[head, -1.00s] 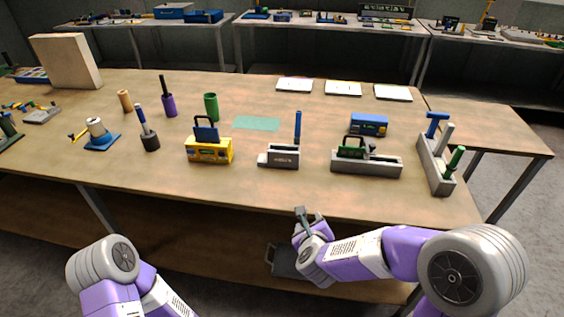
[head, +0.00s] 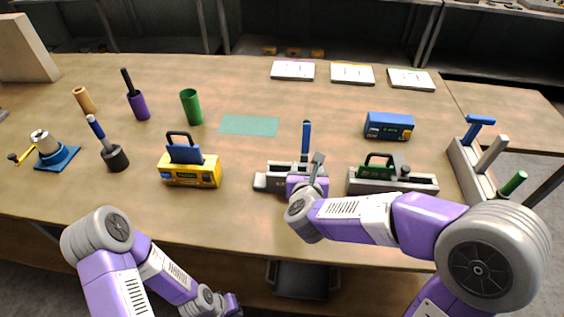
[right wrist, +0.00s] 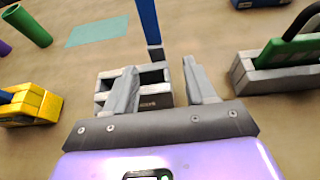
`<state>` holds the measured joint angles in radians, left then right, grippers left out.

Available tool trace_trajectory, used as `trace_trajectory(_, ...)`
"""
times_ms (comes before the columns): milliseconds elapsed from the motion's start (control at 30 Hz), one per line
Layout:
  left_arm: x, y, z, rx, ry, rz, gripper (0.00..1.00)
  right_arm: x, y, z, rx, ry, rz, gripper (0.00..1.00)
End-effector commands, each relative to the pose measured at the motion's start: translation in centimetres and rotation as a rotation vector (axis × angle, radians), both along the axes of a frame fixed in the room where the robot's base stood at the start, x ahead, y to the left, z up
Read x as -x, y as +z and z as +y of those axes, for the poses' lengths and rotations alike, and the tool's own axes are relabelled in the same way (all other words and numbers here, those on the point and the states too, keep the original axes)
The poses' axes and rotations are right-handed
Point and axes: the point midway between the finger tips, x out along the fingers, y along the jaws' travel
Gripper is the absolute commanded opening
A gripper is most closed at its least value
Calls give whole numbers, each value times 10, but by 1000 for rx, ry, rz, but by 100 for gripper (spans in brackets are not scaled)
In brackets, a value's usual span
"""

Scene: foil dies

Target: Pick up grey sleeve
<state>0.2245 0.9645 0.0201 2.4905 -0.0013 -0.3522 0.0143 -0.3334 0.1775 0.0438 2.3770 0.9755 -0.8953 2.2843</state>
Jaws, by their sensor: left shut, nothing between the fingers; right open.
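A grey open-topped block (head: 268,183) stands near the front middle of the table, with a blue upright bar (head: 306,140) at its back. It also shows in the right wrist view (right wrist: 150,101), its hollow top visible between and beyond the fingers. My left gripper (head: 232,303) is shut and empty, low in front of the table.
A yellow box (head: 192,174) with a blue handled insert stands left of the block. A long grey holder (head: 420,185) with a green handled piece stands right, before a blue box (head: 389,126). The grey rack (head: 463,165) is farther right. A teal mat (head: 250,125) lies bare behind.

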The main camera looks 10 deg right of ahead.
Motion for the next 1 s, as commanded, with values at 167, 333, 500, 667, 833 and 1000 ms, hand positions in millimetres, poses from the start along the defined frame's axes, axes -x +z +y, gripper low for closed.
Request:
trace_trajectory(167, 1, -4, 0, 0, 1, 1, 0, -18, -9, -4, 0, -2, 2, 55)
trace_trajectory(333, 0, -7, 0, 0, 1, 1, 0, -40, -17, -4, 1, -3, 2, 55)
trace_trajectory(500, 0, -10, 0, 0, 1, 0, 0, -61, -26, -8, 1, -3, 2, 55)
trace_trajectory(667, 0, -11, 0, 0, 1, 0, 0, -67, -27, -9, 1, 0, 1, 55)
trace_trajectory(833, 0, -11, 0, 0, 1, 0, 0, -67, -27, -9, 1, 0, 1, 54)
trace_trajectory(1000, 0, -11, 0, 0, 0, 0, 0, -67, -27, -9, 1, -1, 1, 28)
